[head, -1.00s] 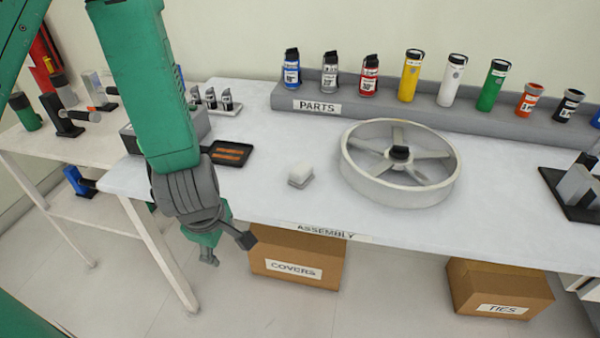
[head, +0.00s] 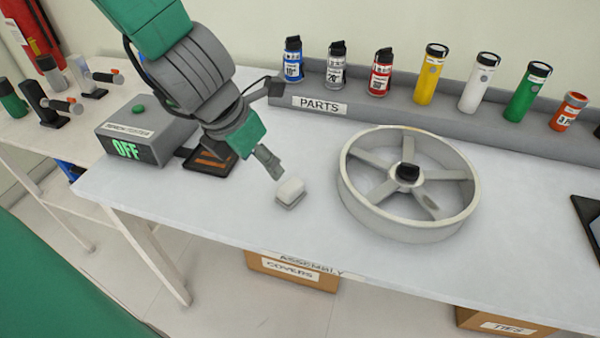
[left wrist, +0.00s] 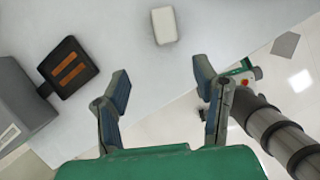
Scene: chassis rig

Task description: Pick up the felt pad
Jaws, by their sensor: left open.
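The felt pad, a small off-white block (head: 290,192), lies on the white assembly table, left of the large wheel. It also shows in the left wrist view (left wrist: 164,25), beyond my fingertips and roughly between their lines. My left gripper (head: 268,163) is just behind and left of the pad in the head view, above the table. In the left wrist view its two fingers (left wrist: 162,85) are spread wide with nothing between them. I cannot tell from the head view how high the fingers are above the pad. My right gripper is not in view.
The grey spoked wheel (head: 356,192) stands close to the right of the pad. A black tray with orange strips (head: 208,163) and the torch tester box (head: 140,140) are on the left. The grey parts rack (head: 375,107) runs along the back. The table front is clear.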

